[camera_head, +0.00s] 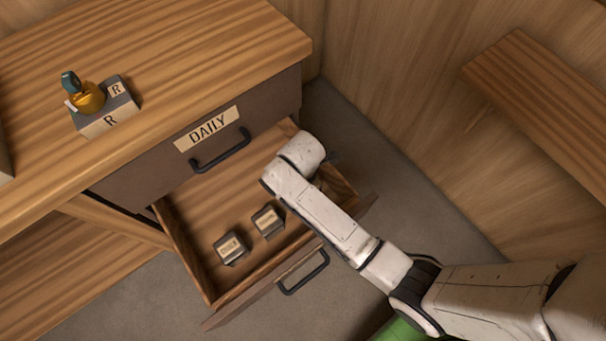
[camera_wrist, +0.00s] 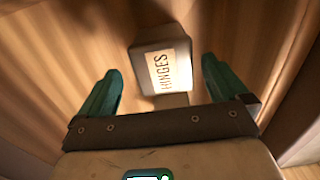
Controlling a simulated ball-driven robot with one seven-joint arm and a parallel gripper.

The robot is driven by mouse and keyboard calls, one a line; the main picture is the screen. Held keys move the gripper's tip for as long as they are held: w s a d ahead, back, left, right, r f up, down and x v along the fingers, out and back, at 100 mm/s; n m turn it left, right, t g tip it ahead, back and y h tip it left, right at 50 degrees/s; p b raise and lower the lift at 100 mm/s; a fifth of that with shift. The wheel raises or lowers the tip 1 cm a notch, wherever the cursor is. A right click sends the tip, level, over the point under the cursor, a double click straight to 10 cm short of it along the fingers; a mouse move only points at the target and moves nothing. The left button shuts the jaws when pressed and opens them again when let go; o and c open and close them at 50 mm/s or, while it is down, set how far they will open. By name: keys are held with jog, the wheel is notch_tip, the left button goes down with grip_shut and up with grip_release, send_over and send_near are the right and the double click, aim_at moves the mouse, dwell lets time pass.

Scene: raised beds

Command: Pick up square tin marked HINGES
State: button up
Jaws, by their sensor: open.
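The square tin marked HINGES (camera_wrist: 146,84) shows in the wrist view, grey with a pale lid label, on a wooden surface. My gripper (camera_wrist: 160,66) is open, with one teal finger to the left of the tin and one to the right. Gaps show between the tin and both fingers. In the head view my arm hides the gripper, over the right part of the open drawer (camera_head: 192,240). Two small dark tins, a left one (camera_head: 231,256) and a right one (camera_head: 268,229), stand in that drawer. Their labels are too small to read.
A shut drawer marked DAILY (camera_head: 208,129) is above the open one. On the wooden top (camera_head: 190,50), a block marked R (camera_head: 109,119) carries a yellow and teal object (camera_head: 88,97). A wooden ledge (camera_head: 545,100) is at the right. Grey floor lies around the drawer.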

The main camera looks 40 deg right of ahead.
jog(key=shift+s+f+b, duration=0.2)
jog(key=shift+f+b, duration=0.5)
jog(key=shift+f, duration=2.25)
jog(key=shift+c, duration=0.2)
jog(key=c, duration=1.2)
